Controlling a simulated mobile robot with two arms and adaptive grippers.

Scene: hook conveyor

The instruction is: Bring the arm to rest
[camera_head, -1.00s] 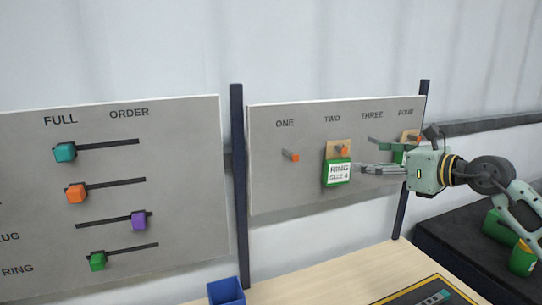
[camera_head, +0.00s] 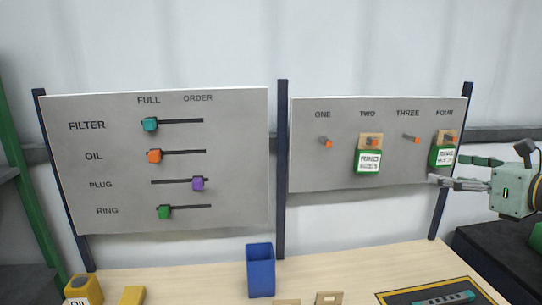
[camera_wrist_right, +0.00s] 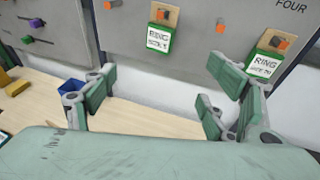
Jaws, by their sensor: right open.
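My right gripper (camera_head: 455,172) is at the right edge of the head view, in front of the lower right of the hook board (camera_head: 330,178). Its fingers are spread and empty; they also show in the right wrist view (camera_wrist_right: 165,92). A green-and-white ring tag (camera_head: 368,160) hangs on the hook under TWO. A second such tag (camera_head: 442,156) hangs under FOUR, just above and apart from my fingers in the head view. Hooks ONE (camera_head: 326,142) and THREE (camera_head: 411,139) are bare. My left gripper is not in view.
A slider board (camera_head: 230,215) with FILTER, OIL, PLUG and RING rows stands at left. On the wooden table (camera_head: 200,285) are a blue bin (camera_head: 260,272), a yellow OIL block (camera_head: 84,288) and a dark tray (camera_head: 400,297). A post (camera_head: 282,200) stands between the boards.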

